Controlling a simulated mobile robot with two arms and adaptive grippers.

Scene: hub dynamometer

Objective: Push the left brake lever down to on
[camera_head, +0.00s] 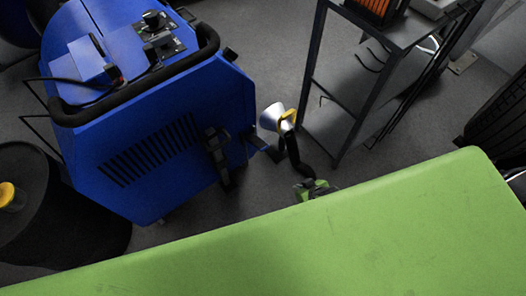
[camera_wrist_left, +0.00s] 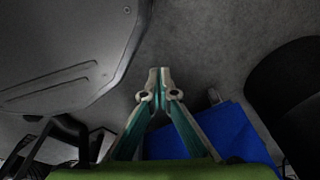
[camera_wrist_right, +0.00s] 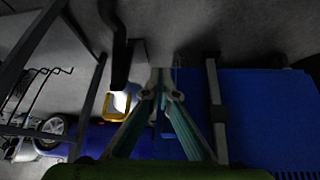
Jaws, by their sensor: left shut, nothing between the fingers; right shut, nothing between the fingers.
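I cannot make out for certain which part is the left brake lever. A blue machine (camera_head: 165,130) stands at the left of the head view, with a black bar handle (camera_head: 135,87) and a small control panel (camera_head: 160,38) on top. A black upright part (camera_head: 218,155) is on its side; a black post also shows against the blue in the right wrist view (camera_wrist_right: 215,105). My right gripper (camera_head: 315,187) is low at the green edge, right of the machine. In its wrist view (camera_wrist_right: 160,78) it is shut and empty. My left gripper (camera_wrist_left: 158,75) is shut and empty above the floor.
A silver and yellow lamp (camera_head: 285,117) with a black handle is between the machine and a dark metal rack (camera_head: 340,85). A black drum (camera_head: 60,215) stands at lower left. Bare grey floor (camera_head: 265,55) shows between machine and rack.

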